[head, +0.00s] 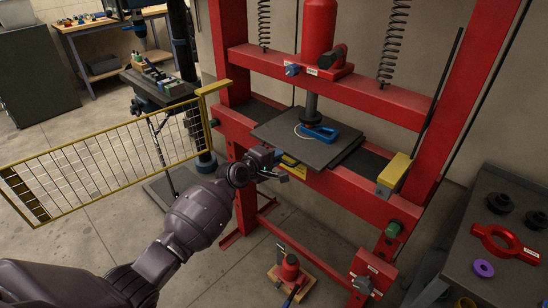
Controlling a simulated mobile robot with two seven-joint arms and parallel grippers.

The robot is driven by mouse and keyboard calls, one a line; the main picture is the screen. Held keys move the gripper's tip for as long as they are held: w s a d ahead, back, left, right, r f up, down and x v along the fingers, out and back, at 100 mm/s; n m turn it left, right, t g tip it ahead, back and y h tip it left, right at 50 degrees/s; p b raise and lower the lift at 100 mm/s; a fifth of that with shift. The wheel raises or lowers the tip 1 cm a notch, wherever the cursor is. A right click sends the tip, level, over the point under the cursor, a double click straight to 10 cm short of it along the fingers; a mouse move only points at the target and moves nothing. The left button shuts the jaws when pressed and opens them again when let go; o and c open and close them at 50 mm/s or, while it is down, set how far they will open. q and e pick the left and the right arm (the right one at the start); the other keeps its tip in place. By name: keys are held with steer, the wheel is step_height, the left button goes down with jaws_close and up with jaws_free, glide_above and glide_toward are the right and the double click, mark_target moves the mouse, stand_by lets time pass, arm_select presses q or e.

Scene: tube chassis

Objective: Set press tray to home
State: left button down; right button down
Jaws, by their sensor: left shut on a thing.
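The press tray (274,134) is a flat dark grey plate on the bed of the red press, under the ram. It sticks out a little past the front of the bed. A blue part (319,134) with a pale ring beside it lies on the tray below the ram tip. My left gripper (279,167) is at the tray's front left edge, shut on the tray there. The arm hides part of the contact. My right gripper is not in view.
A yellow mesh gate (110,152) stands open to the left of the press (340,188). A yellow box (396,170) sits on the bed's right side. A red jack (290,269) stands on the floor below. A dark bench (478,254) with a red ring part is at right.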

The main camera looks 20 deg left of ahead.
arm_select(q)
steer(key=c, duration=1.5)
jaws_free()
steer(key=shift+w+d+r, duration=0.1)
steer(key=shift+w+r, duration=0.05)
steer(key=shift+r, duration=0.05)
steer(key=o, duration=0.3)
steer(key=shift+w+f, duration=0.15)
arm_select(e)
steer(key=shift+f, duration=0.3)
arm_select(q)
steer(key=shift+s, duration=0.35)
steer(key=p+v, duration=0.2)
steer(key=v, duration=0.8)
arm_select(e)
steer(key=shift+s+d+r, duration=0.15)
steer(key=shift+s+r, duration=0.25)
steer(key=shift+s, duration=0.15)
